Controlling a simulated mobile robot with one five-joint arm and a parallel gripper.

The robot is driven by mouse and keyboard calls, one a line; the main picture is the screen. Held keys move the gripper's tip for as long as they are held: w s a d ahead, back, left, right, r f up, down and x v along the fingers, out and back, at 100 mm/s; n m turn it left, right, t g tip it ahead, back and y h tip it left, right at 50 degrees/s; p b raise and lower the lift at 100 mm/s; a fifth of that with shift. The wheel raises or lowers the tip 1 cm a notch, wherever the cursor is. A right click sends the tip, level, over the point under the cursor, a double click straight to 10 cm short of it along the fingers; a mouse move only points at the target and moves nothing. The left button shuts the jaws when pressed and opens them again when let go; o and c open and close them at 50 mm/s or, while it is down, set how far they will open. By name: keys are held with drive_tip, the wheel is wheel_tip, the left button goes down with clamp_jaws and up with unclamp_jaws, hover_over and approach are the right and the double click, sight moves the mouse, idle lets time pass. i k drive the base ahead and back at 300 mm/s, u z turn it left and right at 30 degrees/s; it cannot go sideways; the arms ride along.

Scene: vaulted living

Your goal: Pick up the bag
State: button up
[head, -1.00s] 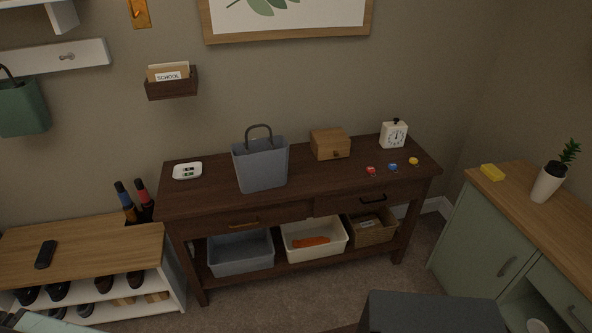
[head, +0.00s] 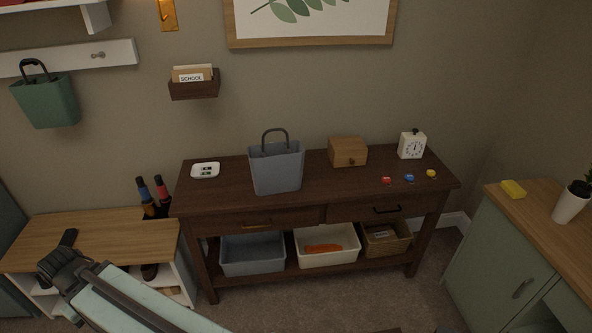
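A grey-blue bag (head: 276,168) with a dark looped handle stands upright on the dark wooden console table (head: 228,190). A second bag, green (head: 46,102) with a dark handle, hangs on the wall rail at the upper left. My arm reaches in from the bottom left. The dark end of it, my gripper (head: 56,264), is over the low bench, well left of and lower in the picture than the grey-blue bag, touching neither bag. Its fingers cannot be made out clearly.
On the table are a white dish (head: 205,170), a wooden box (head: 348,151), a white clock (head: 411,145) and small coloured items. Bins fill its lower shelf. A green cabinet (head: 492,250) stands right. Carpet lies in front.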

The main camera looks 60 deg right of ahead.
sight(276, 168)
drive_tip(key=z, duration=0.3)
drive_tip(key=i, duration=1)
drive_tip(key=u, duration=0.1)
